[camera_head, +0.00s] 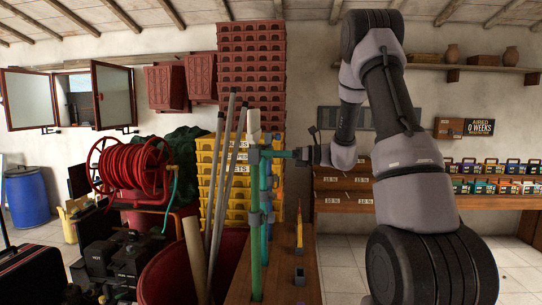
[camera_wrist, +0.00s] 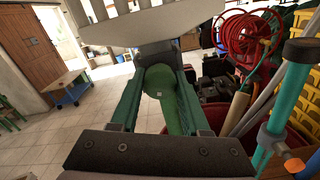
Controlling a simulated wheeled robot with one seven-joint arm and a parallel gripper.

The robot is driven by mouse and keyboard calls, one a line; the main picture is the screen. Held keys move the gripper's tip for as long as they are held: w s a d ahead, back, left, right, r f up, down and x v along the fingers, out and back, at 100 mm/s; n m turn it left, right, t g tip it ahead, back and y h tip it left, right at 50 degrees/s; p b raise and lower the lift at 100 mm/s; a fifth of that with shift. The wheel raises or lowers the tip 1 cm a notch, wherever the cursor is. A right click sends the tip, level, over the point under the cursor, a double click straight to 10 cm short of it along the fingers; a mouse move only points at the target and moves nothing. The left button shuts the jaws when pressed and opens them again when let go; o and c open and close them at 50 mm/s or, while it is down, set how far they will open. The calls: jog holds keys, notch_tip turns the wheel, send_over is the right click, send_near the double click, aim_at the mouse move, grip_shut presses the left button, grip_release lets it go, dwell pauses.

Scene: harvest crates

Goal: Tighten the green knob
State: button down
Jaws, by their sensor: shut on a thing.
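The green knob (camera_wrist: 159,77) shows in the middle of the wrist view, between the two green fingers of my gripper (camera_wrist: 158,92). The fingers are shut on it from both sides and cover its edges. In the head view my gripper (camera_head: 285,154) reaches in from the right, level with the upper part of an upright stand of teal poles (camera_head: 257,215) with grey clamps. The knob is small there and hard to tell apart from the fingers.
The stand rises from a wooden bench (camera_head: 238,291). A red hose reel (camera_head: 133,168), a red tub (camera_head: 166,280) and leaning poles stand to its left. Yellow crates (camera_head: 210,170) and stacked red crates (camera_head: 252,70) are behind. Shelves with small boxes line the right.

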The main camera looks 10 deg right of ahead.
jog(key=m, duration=1.1)
jog(key=shift+m, duration=1.9)
jog(key=shift+c, duration=1.9)
grip_release()
jog(key=v, duration=1)
jog(key=shift+d, duration=0.4)
